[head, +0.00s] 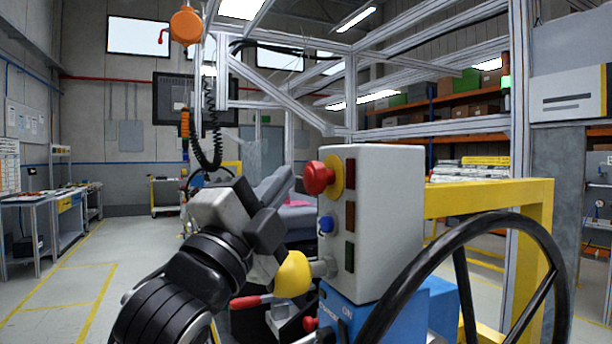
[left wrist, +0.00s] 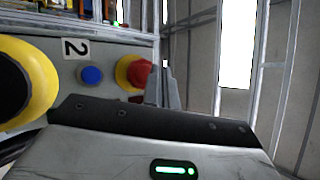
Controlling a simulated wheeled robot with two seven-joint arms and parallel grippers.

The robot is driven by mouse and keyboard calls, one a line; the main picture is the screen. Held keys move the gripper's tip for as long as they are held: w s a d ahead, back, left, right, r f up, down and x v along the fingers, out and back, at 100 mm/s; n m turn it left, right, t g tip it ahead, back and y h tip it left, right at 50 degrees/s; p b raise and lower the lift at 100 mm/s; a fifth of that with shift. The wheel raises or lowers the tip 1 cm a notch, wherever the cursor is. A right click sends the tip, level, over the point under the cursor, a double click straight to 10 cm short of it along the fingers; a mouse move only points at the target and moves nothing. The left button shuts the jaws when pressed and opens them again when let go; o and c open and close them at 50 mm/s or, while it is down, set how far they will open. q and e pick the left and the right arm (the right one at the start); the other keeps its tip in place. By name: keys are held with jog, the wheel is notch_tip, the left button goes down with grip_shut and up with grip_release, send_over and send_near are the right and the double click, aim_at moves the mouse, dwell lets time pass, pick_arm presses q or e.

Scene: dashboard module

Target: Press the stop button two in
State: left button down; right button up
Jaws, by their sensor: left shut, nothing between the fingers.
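The stop button (head: 319,178) is a red mushroom head on a yellow collar, on the side of a grey control box (head: 385,215). My left gripper (head: 266,232) is shut and empty, left of the box and lower than the red button in the head view. In the left wrist view its fingertips (left wrist: 164,88) appear beside the button's right edge; I cannot tell whether they touch. My right gripper is not in view.
A yellow knob (head: 293,274) sticks out low on the box. Below are a blue box (head: 350,314) and a red-handled lever (head: 250,301). A black steering wheel (head: 409,262) and yellow frame (head: 490,196) stand to the right. An orange pendant (head: 186,26) hangs at upper left.

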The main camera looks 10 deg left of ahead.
pick_arm(q)
jog(key=shift+a, duration=0.1)
jog(key=s+a, duration=0.1)
jog(key=a, duration=0.1)
jog(key=s+a, duration=0.1)
jog(key=a, duration=0.1)
jog(key=shift+s, duration=0.4)
dwell(0.6)
